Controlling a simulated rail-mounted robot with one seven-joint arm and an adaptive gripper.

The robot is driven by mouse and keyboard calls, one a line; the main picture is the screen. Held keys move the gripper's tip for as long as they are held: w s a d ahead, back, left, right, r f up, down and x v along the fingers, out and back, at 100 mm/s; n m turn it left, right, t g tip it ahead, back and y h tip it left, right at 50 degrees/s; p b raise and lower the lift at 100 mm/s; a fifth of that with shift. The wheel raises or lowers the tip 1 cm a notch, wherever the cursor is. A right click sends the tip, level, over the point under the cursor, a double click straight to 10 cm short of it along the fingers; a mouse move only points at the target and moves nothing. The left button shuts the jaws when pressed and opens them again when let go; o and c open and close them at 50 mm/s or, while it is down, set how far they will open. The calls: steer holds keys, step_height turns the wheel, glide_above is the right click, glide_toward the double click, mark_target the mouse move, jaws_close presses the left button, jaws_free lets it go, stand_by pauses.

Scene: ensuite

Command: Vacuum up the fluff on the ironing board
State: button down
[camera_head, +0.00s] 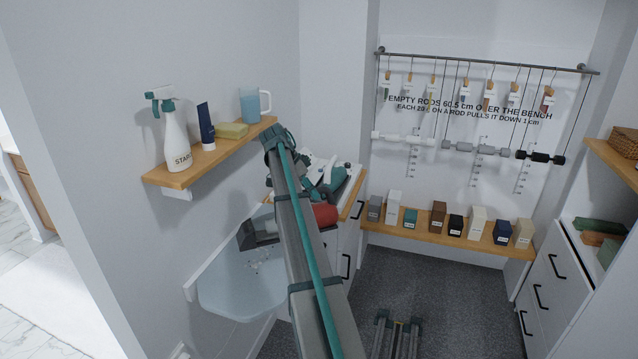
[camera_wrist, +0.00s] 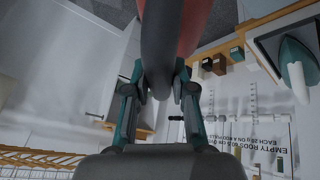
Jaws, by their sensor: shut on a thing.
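The pale blue ironing board (camera_head: 240,292) folds out from the left wall, partly behind my arm. Small pale specks that look like fluff (camera_head: 262,266) lie on its upper part. A handheld vacuum with a red body (camera_head: 323,215) and a dark grey front is over the board's far end, partly hidden by my arm. I cannot tell whether its nozzle touches the board. My gripper is shut on the vacuum's grey part; in the wrist view its fingers (camera_wrist: 158,92) close on both sides of it, with the red body (camera_wrist: 190,25) beyond.
A wooden shelf (camera_head: 165,178) above the board holds a spray bottle (camera_head: 178,138), a tube, a yellow-green block and a blue jug (camera_head: 250,104). A bench (camera_head: 385,236) with several small boxes stands at the back, under hanging rods. Drawers (camera_head: 545,285) are at right. Floor between is mostly clear.

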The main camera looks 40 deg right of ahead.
steer(key=shift+s+a+f, duration=0.1)
steer(key=shift+s+f, duration=0.05)
steer(key=shift+s, duration=0.05)
steer(key=shift+f+b, duration=1.1)
steer(key=shift+f, duration=2.25)
